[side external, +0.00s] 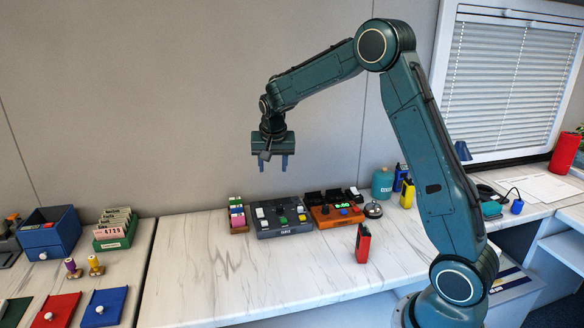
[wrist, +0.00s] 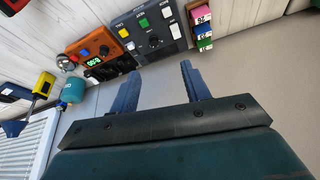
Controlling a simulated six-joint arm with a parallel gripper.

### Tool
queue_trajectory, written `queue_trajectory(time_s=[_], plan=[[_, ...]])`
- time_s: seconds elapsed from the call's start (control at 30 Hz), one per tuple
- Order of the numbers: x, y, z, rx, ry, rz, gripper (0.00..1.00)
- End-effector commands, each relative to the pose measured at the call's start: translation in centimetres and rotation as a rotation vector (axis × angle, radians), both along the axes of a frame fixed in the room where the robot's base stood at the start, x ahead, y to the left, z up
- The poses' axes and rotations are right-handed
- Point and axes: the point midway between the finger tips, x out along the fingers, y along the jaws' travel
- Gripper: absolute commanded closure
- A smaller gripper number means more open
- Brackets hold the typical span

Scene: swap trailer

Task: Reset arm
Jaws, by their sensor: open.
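My gripper (side external: 273,162) is open and empty, held well above the marble-patterned counter (side external: 230,270) with its fingers pointing down. The wrist view shows the two blue fingers (wrist: 158,85) spread apart with nothing between them. Below it, a dark grey panel (side external: 268,232) with white, yellow and green buttons stands near the wall. An orange box (side external: 325,222) with a green display is just right of that panel. A red object with a black top (side external: 362,245) stands upright on the counter in front of the orange box.
A rack of coloured blocks (side external: 237,213) stands left of the panel. A teal bottle (side external: 382,184) and a yellow device (side external: 407,194) stand at the right. A blue drawer box (side external: 48,231) and a green card tray (side external: 115,230) are on the left counter. The front middle counter is clear.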

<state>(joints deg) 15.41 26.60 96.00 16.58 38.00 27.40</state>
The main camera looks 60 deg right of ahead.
Motion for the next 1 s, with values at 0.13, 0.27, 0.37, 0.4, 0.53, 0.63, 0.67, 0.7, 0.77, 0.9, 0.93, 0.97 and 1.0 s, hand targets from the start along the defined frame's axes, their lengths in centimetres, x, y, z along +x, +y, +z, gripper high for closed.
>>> queue_trajectory(time_s=[0.13,0.27,0.37,0.4,0.53,0.63,0.67,0.7,0.77,0.9,0.93,0.97,1.0], plan=[[-2.2,2.7,3.2,0.003,-0.011,0.087,0.53],[-4.3,4.8,5.5,0.004,-0.016,0.165,0.53],[-6.0,6.5,7.0,0.004,-0.022,0.225,0.53],[-6.8,7.1,7.6,0.005,-0.023,0.248,0.53],[-9.3,9.1,9.1,0.003,-0.031,0.326,0.53],[-11.4,10.5,10.1,-0.001,-0.035,0.385,0.53],[-12.0,10.9,10.4,-0.001,-0.037,0.404,0.53],[-12.9,11.5,10.7,-0.002,-0.038,0.429,0.53],[-14.1,12.3,11.1,-0.005,-0.043,0.465,0.53],[-17.2,14.1,11.8,-0.011,-0.049,0.551,0.53],[-17.9,14.4,11.9,-0.013,-0.051,0.568,0.53],[-18.5,14.7,12.0,-0.016,-0.054,0.586,0.53],[-19.4,15.2,12.0,-0.018,-0.056,0.611,0.53]])
